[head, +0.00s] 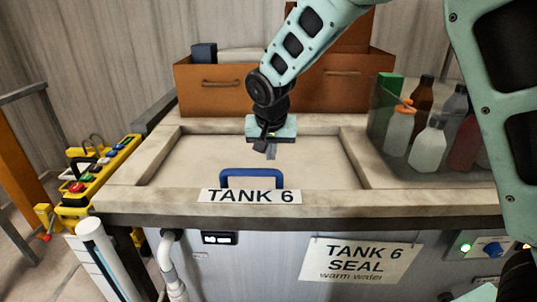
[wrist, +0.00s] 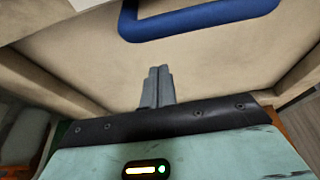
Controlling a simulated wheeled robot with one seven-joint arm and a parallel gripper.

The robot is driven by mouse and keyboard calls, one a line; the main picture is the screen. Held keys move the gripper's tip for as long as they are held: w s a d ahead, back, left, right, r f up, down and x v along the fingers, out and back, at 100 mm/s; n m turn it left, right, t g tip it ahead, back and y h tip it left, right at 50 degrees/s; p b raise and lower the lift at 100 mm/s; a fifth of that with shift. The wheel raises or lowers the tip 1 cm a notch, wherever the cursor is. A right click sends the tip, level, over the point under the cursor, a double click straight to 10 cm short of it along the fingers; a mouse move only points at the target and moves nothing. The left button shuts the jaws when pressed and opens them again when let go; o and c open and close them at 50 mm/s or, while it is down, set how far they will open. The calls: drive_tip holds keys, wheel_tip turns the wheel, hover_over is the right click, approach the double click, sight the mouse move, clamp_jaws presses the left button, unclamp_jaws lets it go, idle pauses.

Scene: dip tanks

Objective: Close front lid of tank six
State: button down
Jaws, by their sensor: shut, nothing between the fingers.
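Tank six's top (head: 140,195) is a beige worktop with a recessed opening, marked by a "TANK 6" label (head: 250,196) at its front edge. A flat beige lid (head: 200,165) lies across this opening, looking down and level. Its blue handle (head: 251,173) stands at the front edge, just behind the label. The handle also shows across the top of the wrist view (wrist: 200,22). My gripper (head: 270,153) hangs above the lid, behind and slightly right of the handle, not touching the handle. Its fingers are together and empty, also in the wrist view (wrist: 160,72).
Brown boxes (head: 215,90) stand behind the tank. A clear bin (head: 385,125) of several bottles stands on the right. A yellow button panel (head: 95,175) is at the left. A "TANK 6 SEAL warm water" sign (head: 360,260) hangs on the front.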

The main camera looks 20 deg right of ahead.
drive_tip(key=w+d+b+v, duration=0.1)
drive_tip(key=b+v, duration=0.2)
drive_tip(key=v, duration=0.7)
drive_tip(key=s+a+f+n+g, duration=0.1)
drive_tip(key=s+f+n, duration=0.2)
drive_tip(key=s, duration=0.7)
drive_tip(key=s+a+f+n+g+y, duration=0.1)
drive_tip(key=s+f+n, duration=0.3)
drive_tip(key=s, duration=0.7)
drive_tip(key=s+a+f+n+g, duration=0.1)
drive_tip(key=s+a+f+n, duration=0.1)
drive_tip(key=s, duration=0.9)
drive_tip(key=shift+f+n+g+y, duration=0.4)
drive_tip(key=shift+f+n, duration=0.45)
drive_tip(key=shift+n, duration=0.35)
drive_tip(key=shift+w+a, duration=0.1)
drive_tip(key=shift+a, duration=0.05)
